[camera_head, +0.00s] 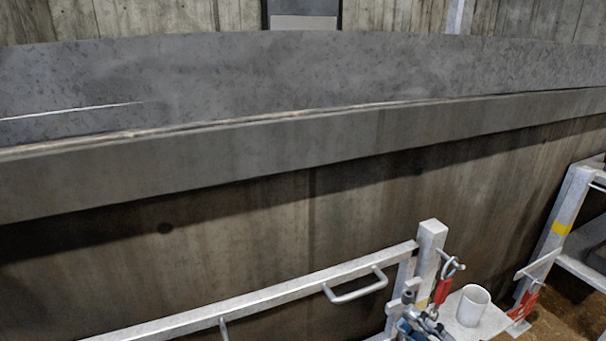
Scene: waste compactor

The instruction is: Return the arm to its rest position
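My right gripper (420,324) shows small at the bottom edge, right of the middle. Only a cluster of grey and bluish parts is visible, partly cut off by the frame. It is just below the top of a pale metal post (431,238) and to the left of a short white cylinder (473,304). I cannot make out its fingertips or whether it holds anything. My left gripper does not show.
A white metal rail (275,293) with a handle (356,287) runs across the bottom. A shackle with a red part (443,288) hangs at the post. A long grey beam (250,148) spans a concrete wall (240,235). Another metal frame (563,225) stands at right.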

